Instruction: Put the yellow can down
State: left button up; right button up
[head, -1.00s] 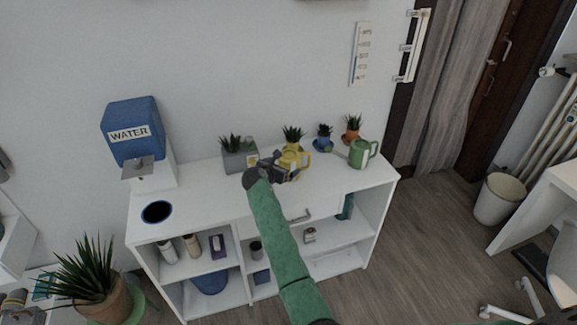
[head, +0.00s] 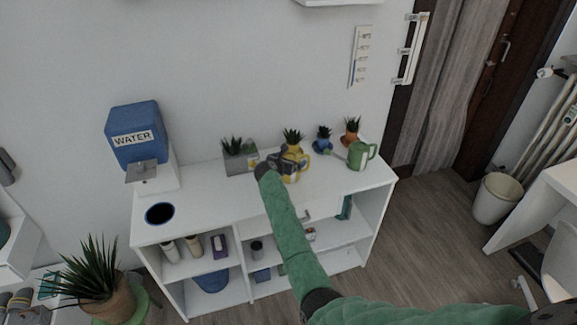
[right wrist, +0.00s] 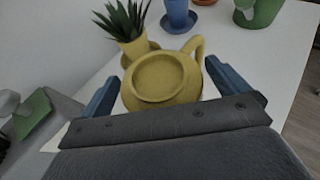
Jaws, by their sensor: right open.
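The yellow can (head: 297,174) is a small watering can with a handle on its right. It stands upright on the white shelf desk top (head: 215,203), in front of a small potted plant. My right gripper (head: 284,163) is at the can, partly covering its left side in the head view. In the right wrist view the can (right wrist: 163,82) sits between the two blue fingers of the gripper (right wrist: 167,92), which are spread apart. The fingers do not visibly press on it. My left gripper is not in view.
A green watering can (head: 361,155) stands to the right. A grey planter (head: 240,162), blue pot (head: 322,145) and orange pot (head: 351,137) line the back. A blue water dispenser (head: 137,135) is at the left. The desk's front left is mostly clear.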

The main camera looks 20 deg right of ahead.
jog(key=c, duration=1)
jog(key=shift+w, duration=0.1)
jog(key=shift+c, duration=0.2)
